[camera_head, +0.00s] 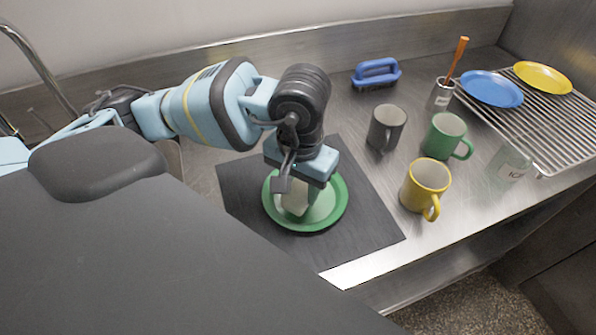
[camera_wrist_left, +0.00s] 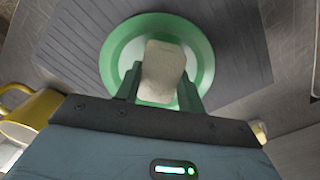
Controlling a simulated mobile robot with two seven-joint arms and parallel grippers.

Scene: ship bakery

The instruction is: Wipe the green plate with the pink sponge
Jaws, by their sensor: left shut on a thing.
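The green plate (camera_head: 336,208) lies on a dark mat on the metal counter; it also shows in the left wrist view (camera_wrist_left: 204,52). My left gripper (camera_head: 297,192) points down over the plate. In the left wrist view, its two green fingers (camera_wrist_left: 160,92) are shut on the sponge (camera_wrist_left: 162,68). The sponge looks pale beige rather than clearly pink, and it lies over the middle of the plate. In the head view the gripper partly hides the sponge (camera_head: 295,204). I cannot tell whether the sponge touches the plate. My right gripper is not in view.
The dark mat (camera_head: 365,235) has bare room right of the plate. Grey (camera_head: 386,127), green (camera_head: 442,135) and yellow (camera_head: 424,184) mugs stand right of it. A blue brush (camera_head: 376,73) lies behind. A wire rack (camera_head: 562,130) holds blue (camera_head: 491,88) and yellow (camera_head: 543,77) plates.

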